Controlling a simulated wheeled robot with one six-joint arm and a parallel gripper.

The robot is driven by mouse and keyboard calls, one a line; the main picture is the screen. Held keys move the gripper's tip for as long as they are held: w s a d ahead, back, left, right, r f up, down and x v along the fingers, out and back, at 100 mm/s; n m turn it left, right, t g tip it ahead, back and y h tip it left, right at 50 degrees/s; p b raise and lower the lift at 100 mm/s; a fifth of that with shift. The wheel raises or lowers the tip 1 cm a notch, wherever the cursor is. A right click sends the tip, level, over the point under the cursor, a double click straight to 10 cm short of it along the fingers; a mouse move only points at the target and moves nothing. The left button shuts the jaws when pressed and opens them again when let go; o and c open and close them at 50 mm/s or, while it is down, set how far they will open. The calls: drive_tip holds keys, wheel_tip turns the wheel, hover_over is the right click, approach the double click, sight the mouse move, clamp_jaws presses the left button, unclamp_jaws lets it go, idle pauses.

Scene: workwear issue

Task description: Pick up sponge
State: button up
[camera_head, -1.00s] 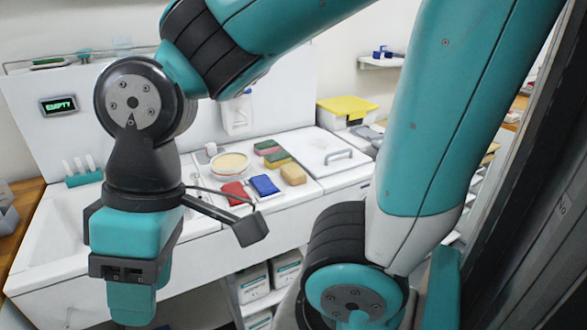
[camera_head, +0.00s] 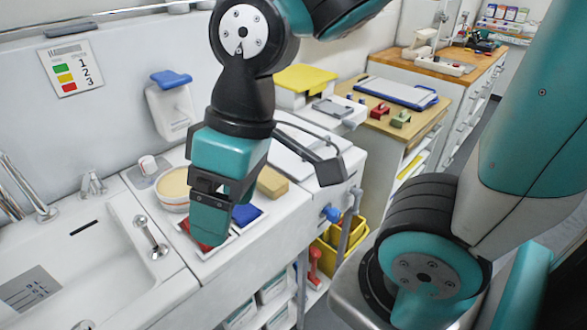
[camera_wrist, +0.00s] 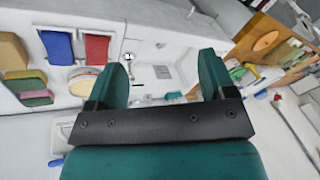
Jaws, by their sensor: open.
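My gripper (camera_head: 209,225) points down in front of the white counter in the head view, open and empty; its two teal fingers stand apart in the wrist view (camera_wrist: 162,75). A plain tan sponge-like block (camera_head: 272,182) lies on the counter just right of my gripper; it also shows at the left edge of the wrist view (camera_wrist: 11,52). Layered sponges with green and pink or yellow parts (camera_wrist: 27,83) lie near it in the wrist view. My gripper hides them in the head view. My gripper touches none of these.
A red item (camera_head: 194,232) and a blue item (camera_head: 246,214) lie by the counter's front edge, partly behind my gripper. A round tan-topped bowl (camera_head: 173,184) stands left, beside the sink (camera_head: 95,240). A wooden desk (camera_head: 420,125) and a yellow bin (camera_head: 330,262) are right.

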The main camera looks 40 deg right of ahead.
drive_tip(key=shift+o, duration=0.9)
drive_tip(key=w+d+f+m+h+p, duration=0.1)
drive_tip(key=w+d+m+h, duration=0.1)
drive_tip(key=w+d, duration=0.8)
drive_tip(key=w+m, duration=0.1)
drive_tip(key=w, duration=0.3)
drive_tip(key=shift+d+f+m+p, duration=0.2)
drive_tip(key=shift+f+m+p, duration=0.05)
drive_tip(key=shift+m+p, duration=0.15)
drive_tip(key=m+h+p, duration=0.2)
drive_tip(key=m+p, duration=0.1)
drive_tip(key=p, duration=0.1)
hover_over(270, 177)
drive_tip(key=f, duration=1.5)
drive_tip(key=shift+s+a+f, duration=0.1)
drive_tip(key=shift+s, duration=0.15)
drive_tip(key=shift+w+f+p, duration=0.15)
drive_tip(key=shift+f+p, duration=0.35)
drive_tip(key=shift+f, duration=1.05)
drive_tip(key=shift+w+f+p, duration=0.1)
drive_tip(key=shift+f+p, duration=0.4)
drive_tip(key=shift+f, duration=1.05)
drive_tip(key=c, duration=1.1)
drive_tip(key=shift+o, duration=0.2)
wheel_tip(270, 177, up, 20)
drive_tip(key=b, duration=0.3)
drive_tip(key=shift+b, duration=0.4)
